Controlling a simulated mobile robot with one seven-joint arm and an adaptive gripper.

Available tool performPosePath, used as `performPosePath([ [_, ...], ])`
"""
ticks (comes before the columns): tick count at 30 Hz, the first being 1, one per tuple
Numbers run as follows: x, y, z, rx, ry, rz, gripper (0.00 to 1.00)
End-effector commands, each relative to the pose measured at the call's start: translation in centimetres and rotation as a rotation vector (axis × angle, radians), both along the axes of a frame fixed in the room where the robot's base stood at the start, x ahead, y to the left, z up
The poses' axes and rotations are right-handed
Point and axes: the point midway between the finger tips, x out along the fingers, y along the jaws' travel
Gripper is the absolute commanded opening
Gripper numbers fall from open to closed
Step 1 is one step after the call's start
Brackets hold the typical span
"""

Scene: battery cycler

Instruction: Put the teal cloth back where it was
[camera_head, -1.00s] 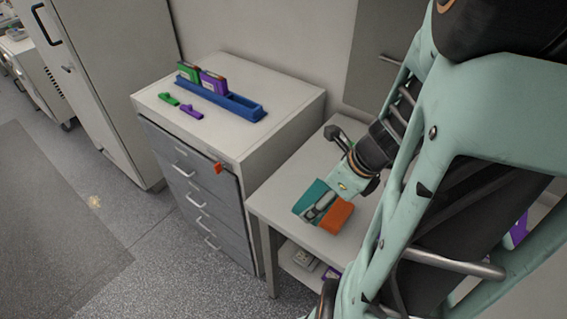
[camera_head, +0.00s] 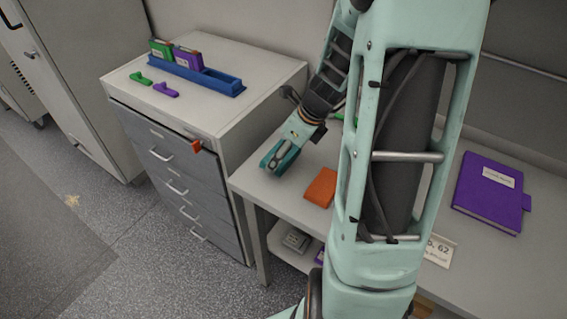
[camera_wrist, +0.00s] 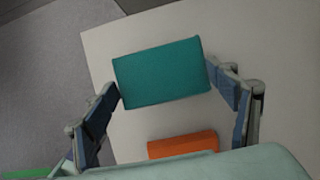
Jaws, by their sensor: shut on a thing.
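The teal cloth (camera_wrist: 161,72) is a folded rectangular block between the two fingers of my gripper (camera_wrist: 168,88) in the wrist view. The fingers press on its left and right ends. In the head view my gripper (camera_head: 281,157) is over the left front part of the table, with the teal cloth (camera_head: 268,160) partly hidden by the fingers. I cannot tell whether the cloth touches the tabletop. An orange folded cloth (camera_head: 321,187) lies on the table just beside my gripper; it also shows in the wrist view (camera_wrist: 183,144).
The table (camera_head: 254,184) has its front edge close to my gripper. A drawer cabinet (camera_head: 235,124) stands to the left, with a blue rack (camera_head: 222,84) and green and purple items on top. A purple binder (camera_head: 489,193) lies on the right.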

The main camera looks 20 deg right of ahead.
Motion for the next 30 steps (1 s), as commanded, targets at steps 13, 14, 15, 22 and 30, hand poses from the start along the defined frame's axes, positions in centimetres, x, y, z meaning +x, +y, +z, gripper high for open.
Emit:
performPosePath([
  [13, 0.2, 0.0, -3.5, 0.0, 0.0, 0.001, 0.53],
  [14, 0.2, 0.0, -3.4, 0.0, 0.0, 0.001, 0.53],
  [15, 0.2, 0.0, -3.4, 0.0, 0.0, 0.001, 0.53],
  [22, 0.2, 0.0, -3.8, 0.0, 0.001, 0.0, 0.53],
  [30, 0.2, 0.0, -3.7, 0.0, 0.001, 0.0, 0.96],
])
